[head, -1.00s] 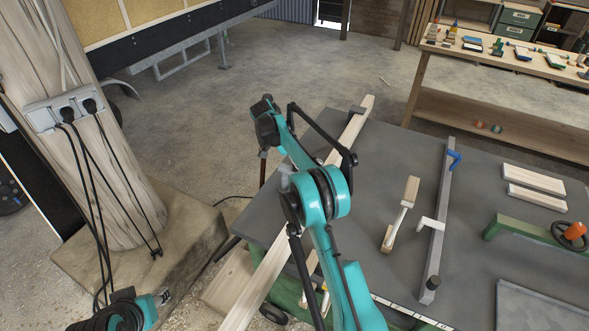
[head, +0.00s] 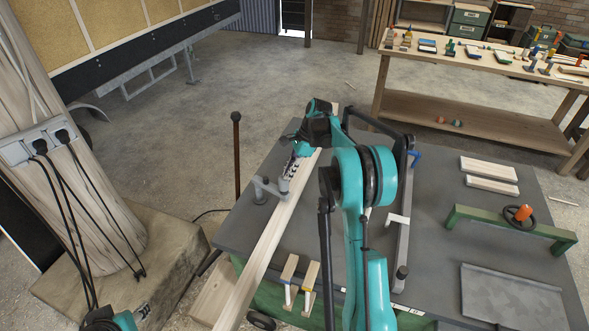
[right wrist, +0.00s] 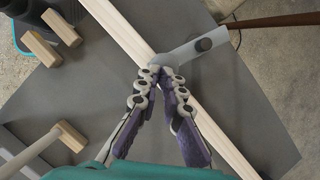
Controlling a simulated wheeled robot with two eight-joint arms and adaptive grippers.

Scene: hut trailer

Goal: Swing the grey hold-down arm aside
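The grey hold-down arm (head: 270,187) is at the table's left edge, with its end over a long pale timber (head: 262,250). In the right wrist view the hold-down arm (right wrist: 188,52) has a dark round knob and crosses the timber (right wrist: 125,25). My right gripper (head: 286,183) is low over the timber at the arm's end. In the right wrist view the right gripper (right wrist: 161,76) has its fingertips nearly together, right at that end. No grip on the arm is clear. My left gripper's fingers do not show.
A brown rod with a round knob (head: 237,150) stands beside the hold-down arm. On the grey table (head: 430,240) are a long grey bar (head: 405,215), a green frame with an orange knob (head: 475,215) and small wood-ended pieces (head: 289,272). Open floor lies beyond the left edge.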

